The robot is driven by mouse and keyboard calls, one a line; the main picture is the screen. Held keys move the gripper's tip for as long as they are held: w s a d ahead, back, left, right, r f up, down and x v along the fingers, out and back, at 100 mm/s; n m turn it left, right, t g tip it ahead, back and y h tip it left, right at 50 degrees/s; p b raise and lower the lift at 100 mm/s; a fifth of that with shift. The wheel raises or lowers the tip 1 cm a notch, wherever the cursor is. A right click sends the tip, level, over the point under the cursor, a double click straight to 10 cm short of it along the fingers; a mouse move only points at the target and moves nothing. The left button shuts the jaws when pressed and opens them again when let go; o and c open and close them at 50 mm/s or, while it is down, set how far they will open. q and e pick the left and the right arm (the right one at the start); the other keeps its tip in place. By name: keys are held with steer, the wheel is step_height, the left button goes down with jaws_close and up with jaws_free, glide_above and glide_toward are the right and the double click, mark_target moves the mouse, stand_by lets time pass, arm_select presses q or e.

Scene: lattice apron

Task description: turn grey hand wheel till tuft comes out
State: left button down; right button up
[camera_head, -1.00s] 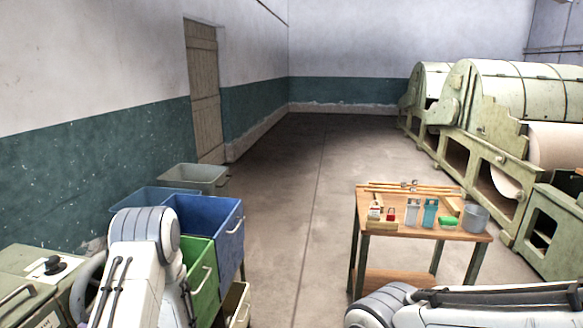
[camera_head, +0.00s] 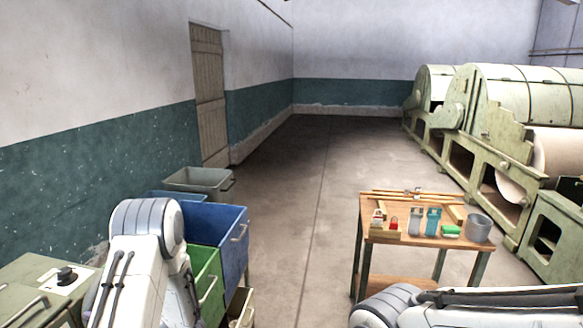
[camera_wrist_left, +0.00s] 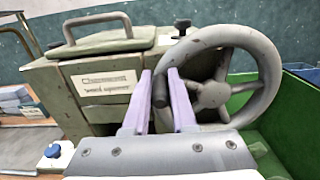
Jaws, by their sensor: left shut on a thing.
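The grey hand wheel (camera_wrist_left: 262,65) is on the side of a green-grey machine box (camera_wrist_left: 100,88) in the left wrist view. In the head view the machine box (camera_head: 30,280) is at the lower left, and my left arm hides most of the wheel. No tuft shows in either view. Only links of my right arm show at the lower right of the head view; its gripper is out of frame.
Blue (camera_head: 228,240), green (camera_head: 207,280) and grey (camera_head: 195,180) bins stand close beside my left arm. A wooden table (camera_head: 375,243) with small items and a bucket (camera_head: 479,228) stands at right. Large green machines (camera_head: 490,110) line the right side. The middle floor is clear.

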arm_select(q)
steer(key=shift+w+r, duration=0.45)
steer(key=shift+r, duration=0.05)
steer(key=shift+f, duration=0.1)
steer(key=shift+d, duration=0.1)
steer(key=shift+w+d+r+p, duration=0.1)
steer(key=shift+w+r+p, duration=0.15)
steer(key=shift+w+r, duration=0.35)
steer(key=shift+w+r+p, duration=0.2)
steer(key=shift+w+r, duration=0.15)
steer(key=shift+w, duration=0.4)
